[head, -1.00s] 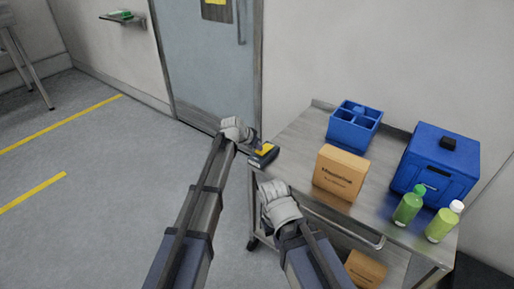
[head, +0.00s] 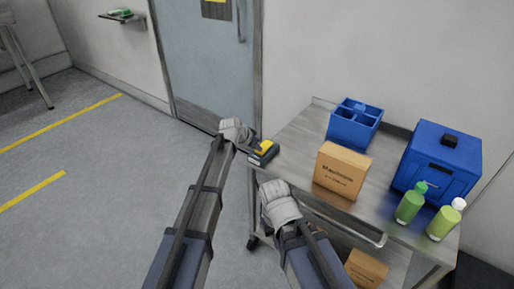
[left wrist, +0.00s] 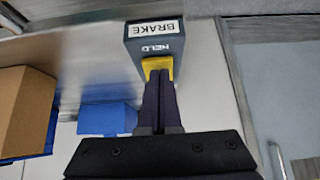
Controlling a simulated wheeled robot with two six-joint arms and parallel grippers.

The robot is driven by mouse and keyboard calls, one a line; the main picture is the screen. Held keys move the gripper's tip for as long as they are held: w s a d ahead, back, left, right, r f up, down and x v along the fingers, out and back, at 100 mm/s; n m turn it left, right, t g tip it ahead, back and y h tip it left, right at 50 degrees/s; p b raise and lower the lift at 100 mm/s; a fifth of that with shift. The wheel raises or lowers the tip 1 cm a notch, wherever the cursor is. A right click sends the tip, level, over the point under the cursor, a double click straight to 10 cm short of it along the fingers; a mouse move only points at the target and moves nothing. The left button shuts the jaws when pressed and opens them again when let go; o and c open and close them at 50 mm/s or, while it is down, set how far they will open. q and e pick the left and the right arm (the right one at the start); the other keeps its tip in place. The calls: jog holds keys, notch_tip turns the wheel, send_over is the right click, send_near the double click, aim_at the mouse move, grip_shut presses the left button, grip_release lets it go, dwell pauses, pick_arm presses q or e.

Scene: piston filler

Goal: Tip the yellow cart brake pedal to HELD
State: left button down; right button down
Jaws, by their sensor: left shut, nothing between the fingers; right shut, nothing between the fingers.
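The yellow brake pedal (head: 265,146) sits on a dark housing (head: 262,157) at the cart's left corner. In the left wrist view the yellow pedal (left wrist: 157,65) shows in front of the housing (left wrist: 150,38), whose labels read BRAKE and HELD. My left gripper (head: 250,147) is beside the pedal; in the wrist view its shut fingertips (left wrist: 158,80) are at the pedal and appear to touch it, with nothing between them. My right gripper (head: 268,188) is mostly hidden by its own wrist, low at the cart's near edge, and away from the pedal.
The metal cart (head: 300,140) carries a blue divided bin (head: 352,135), a cardboard box (head: 340,173), a blue cooler (head: 425,175) and two green bottles (head: 410,205). Another box (head: 365,268) is on the lower shelf. The floor to the left (head: 110,190) is clear.

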pick_arm(q)
jog(key=shift+r+p, duration=0.65)
jog(key=shift+r, duration=0.1)
jog(key=shift+r, duration=0.1)
jog(key=shift+r+p, duration=0.45)
jog(key=shift+p, duration=0.1)
jog(key=p+v, duration=0.9)
jog(key=v, duration=0.3)
jog(key=shift+s+a+f, duration=0.3)
jog(key=shift+s, duration=0.1)
